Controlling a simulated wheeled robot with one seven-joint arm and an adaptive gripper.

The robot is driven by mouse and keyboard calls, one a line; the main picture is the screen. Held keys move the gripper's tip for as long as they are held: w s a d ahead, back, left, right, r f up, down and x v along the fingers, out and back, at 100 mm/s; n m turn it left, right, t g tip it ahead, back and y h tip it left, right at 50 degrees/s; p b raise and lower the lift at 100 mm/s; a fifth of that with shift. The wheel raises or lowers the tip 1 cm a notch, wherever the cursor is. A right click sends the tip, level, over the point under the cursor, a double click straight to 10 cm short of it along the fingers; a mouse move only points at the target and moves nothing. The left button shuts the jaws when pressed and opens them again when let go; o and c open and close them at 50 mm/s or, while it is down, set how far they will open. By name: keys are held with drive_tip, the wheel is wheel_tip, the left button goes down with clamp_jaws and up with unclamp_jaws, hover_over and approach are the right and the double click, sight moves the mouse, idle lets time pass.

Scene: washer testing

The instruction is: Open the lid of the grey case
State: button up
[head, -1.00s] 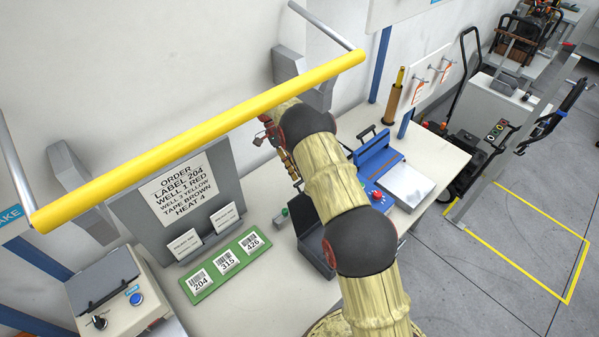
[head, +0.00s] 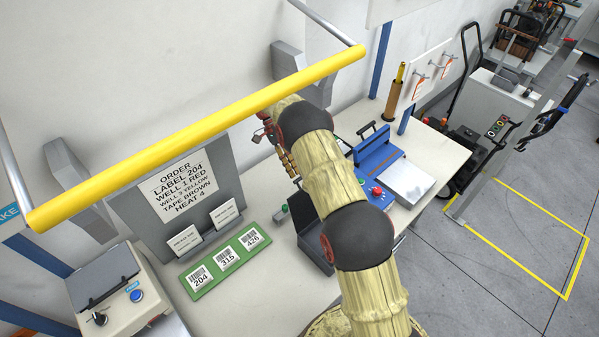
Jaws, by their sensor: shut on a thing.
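The grey case (head: 313,250) is a dark grey box on the white bench, left of my arm's elbow. Its lid (head: 301,207) shows as a dark panel standing up at the case's back, raised from the base. My arm covers the right part of the case and its inside. My gripper (head: 293,176), with red and brass-coloured parts, is partly hidden behind my forearm. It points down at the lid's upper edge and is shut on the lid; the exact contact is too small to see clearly.
A green label board (head: 227,260) lies farther left. A blue sealing device (head: 378,160) is right of my forearm. A yellow bar (head: 200,137) crosses above the bench.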

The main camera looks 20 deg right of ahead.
drive_tip(key=v, duration=1)
drive_tip(key=shift+r, duration=0.3)
drive_tip(key=shift+d, duration=0.1)
